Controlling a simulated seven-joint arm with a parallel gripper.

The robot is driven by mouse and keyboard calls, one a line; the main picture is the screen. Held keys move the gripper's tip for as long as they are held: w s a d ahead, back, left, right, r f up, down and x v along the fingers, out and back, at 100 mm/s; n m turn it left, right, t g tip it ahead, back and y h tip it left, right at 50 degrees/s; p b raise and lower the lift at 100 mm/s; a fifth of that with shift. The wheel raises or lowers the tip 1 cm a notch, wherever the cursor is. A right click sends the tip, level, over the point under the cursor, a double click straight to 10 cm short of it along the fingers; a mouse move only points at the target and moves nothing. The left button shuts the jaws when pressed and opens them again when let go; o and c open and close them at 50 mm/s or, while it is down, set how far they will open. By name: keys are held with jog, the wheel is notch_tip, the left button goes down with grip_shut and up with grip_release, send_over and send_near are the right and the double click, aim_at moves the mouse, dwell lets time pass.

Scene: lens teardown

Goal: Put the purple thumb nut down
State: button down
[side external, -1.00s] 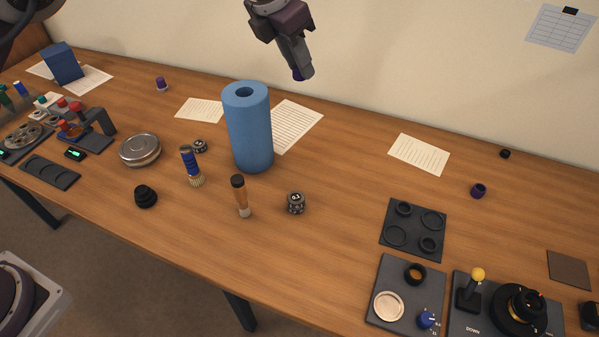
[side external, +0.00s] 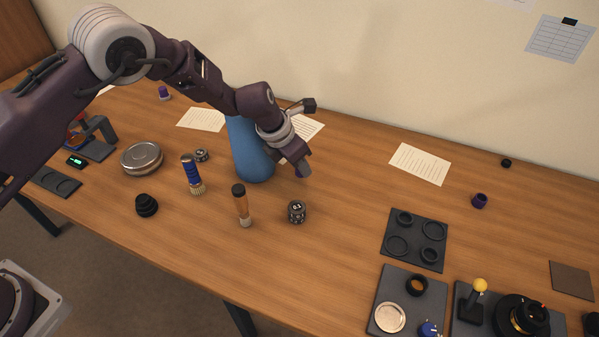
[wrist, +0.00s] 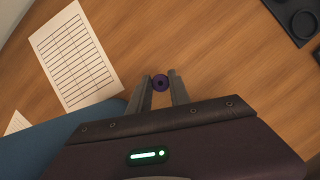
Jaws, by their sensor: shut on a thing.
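The purple thumb nut (wrist: 160,83) shows in the wrist view as a small dark purple ring with a hole, between my two fingertips. My gripper (side external: 304,172) is shut on it, pointing down just right of the blue cylinder (side external: 249,160). In the side view the fingers mostly hide the nut. The fingertips are low over bare wood; I cannot tell whether the nut touches the table.
The blue cylinder stands close on the left, partly behind my arm. A ruled paper (wrist: 76,55) lies behind. Wood right of my gripper is clear.

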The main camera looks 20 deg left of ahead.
aim_at(297, 170)
notch_tip(297, 170, down, 3)
jog(key=shift+f, duration=0.1)
jog(key=c, duration=1.2)
grip_release()
jog(key=v, duration=1.2)
